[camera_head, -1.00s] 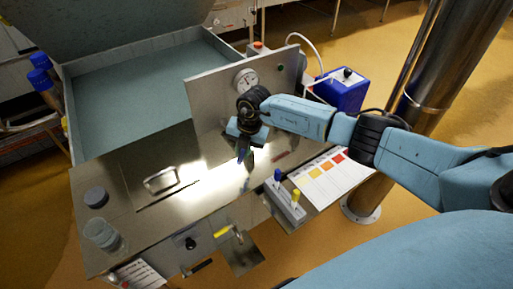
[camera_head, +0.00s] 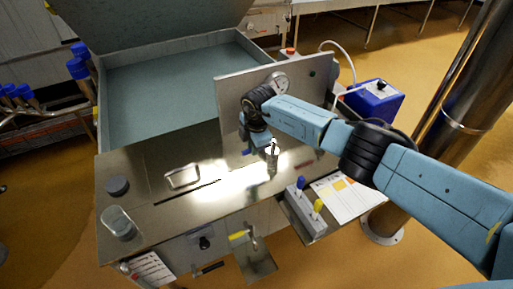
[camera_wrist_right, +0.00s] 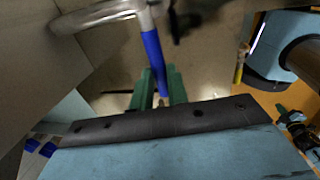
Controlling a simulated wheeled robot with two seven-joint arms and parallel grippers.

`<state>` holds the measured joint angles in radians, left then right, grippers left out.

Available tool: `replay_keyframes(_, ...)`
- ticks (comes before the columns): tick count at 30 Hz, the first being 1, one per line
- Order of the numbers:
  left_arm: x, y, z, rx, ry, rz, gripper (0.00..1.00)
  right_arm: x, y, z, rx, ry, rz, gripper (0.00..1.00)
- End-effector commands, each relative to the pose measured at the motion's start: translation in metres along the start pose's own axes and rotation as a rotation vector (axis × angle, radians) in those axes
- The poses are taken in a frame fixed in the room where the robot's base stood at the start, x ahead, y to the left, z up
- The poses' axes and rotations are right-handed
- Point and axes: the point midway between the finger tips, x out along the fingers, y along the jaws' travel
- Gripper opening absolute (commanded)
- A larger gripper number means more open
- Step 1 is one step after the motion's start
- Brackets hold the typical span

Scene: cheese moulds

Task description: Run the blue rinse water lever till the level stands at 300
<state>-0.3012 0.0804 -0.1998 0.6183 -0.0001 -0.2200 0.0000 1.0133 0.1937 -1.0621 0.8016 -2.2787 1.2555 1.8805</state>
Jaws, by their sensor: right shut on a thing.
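My right gripper (camera_head: 258,143) is in front of the upright metal panel (camera_head: 232,100), over the steel worktop. In the right wrist view its green fingers (camera_wrist_right: 160,92) are shut on a blue lever handle (camera_wrist_right: 152,50), joined to a curved metal pipe (camera_wrist_right: 105,14). In the head view the gripper mostly hides this lever. A clear beaker (camera_head: 118,223) stands at the worktop's front left; I cannot read a level on it. My left gripper is not in view.
A grey block (camera_head: 304,212) with blue and yellow handles stands right of the worktop, beside a colour chart (camera_head: 345,198). A round gauge (camera_head: 279,84) is on the panel. A yellow-handled valve (camera_head: 238,236) is at the front. A blue box (camera_head: 375,100) stands behind right.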

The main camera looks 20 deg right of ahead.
Motion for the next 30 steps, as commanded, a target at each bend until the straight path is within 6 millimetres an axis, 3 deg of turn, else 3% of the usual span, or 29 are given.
replay_keyframes(17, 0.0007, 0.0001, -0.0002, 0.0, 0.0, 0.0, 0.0, -0.0016, 0.0049, 0.0004, 0.033, -0.006, 0.007, 0.0)
replay_keyframes(18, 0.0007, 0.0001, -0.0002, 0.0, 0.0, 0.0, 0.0, -0.0016, 0.0049, 0.0004, 0.033, -0.006, 0.007, 0.2)
replay_keyframes(22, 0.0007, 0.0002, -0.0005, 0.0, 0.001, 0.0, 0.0, -0.0011, 0.0042, 0.0004, 0.032, -0.006, 0.005, 0.37)
replay_keyframes(30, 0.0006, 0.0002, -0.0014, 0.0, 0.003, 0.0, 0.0, -0.0004, 0.0031, 0.0003, 0.031, -0.006, 0.002, 0.38)
